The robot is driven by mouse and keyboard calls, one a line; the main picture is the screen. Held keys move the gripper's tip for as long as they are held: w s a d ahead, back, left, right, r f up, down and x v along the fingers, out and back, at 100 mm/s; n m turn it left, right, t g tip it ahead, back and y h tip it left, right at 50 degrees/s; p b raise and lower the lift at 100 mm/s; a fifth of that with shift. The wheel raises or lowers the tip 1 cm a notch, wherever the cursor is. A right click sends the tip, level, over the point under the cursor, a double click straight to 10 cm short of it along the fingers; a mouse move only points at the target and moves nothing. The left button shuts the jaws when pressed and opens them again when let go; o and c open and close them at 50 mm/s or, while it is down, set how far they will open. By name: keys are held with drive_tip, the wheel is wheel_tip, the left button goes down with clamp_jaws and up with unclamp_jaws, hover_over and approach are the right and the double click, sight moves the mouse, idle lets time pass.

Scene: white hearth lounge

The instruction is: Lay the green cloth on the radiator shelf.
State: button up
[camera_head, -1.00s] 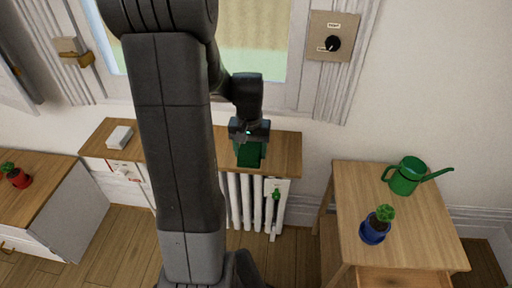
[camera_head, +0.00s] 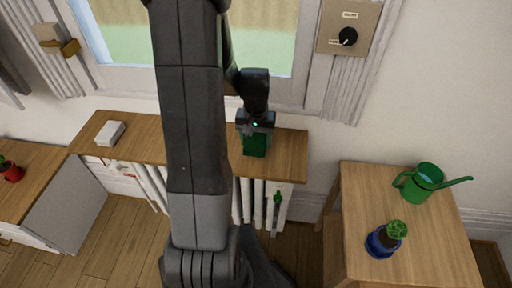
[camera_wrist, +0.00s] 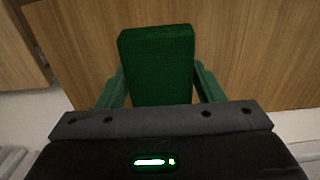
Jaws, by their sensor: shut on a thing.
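The green cloth (camera_head: 256,147) is a dark green folded block in my gripper (camera_head: 255,131). In the wrist view the cloth (camera_wrist: 158,62) sits between the two green fingers of my gripper (camera_wrist: 160,88), which are shut on it. The radiator shelf (camera_head: 285,152) is a long wooden board under the window, above a white radiator. The cloth is over the right part of the shelf, and the wood fills most of the wrist view behind it. I cannot tell whether the cloth touches the shelf. My arm hides the middle of the shelf.
A small white box (camera_head: 110,133) lies on the shelf's left end. A wooden table (camera_head: 355,195) at right holds a green watering can (camera_head: 421,182) and a blue pot with a plant (camera_head: 382,242). A red pot (camera_head: 12,173) stands on the left cabinet. A dial panel (camera_head: 346,28) is on the wall.

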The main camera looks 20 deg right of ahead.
sight(256, 138)
drive_tip(key=shift+f, duration=2)
drive_tip(key=shift+f, duration=0.1)
drive_tip(key=o, duration=1)
wheel_tip(256, 138, up, 12)
drive_tip(key=shift+r+p, duration=0.1)
drive_tip(key=shift+p, duration=0.3)
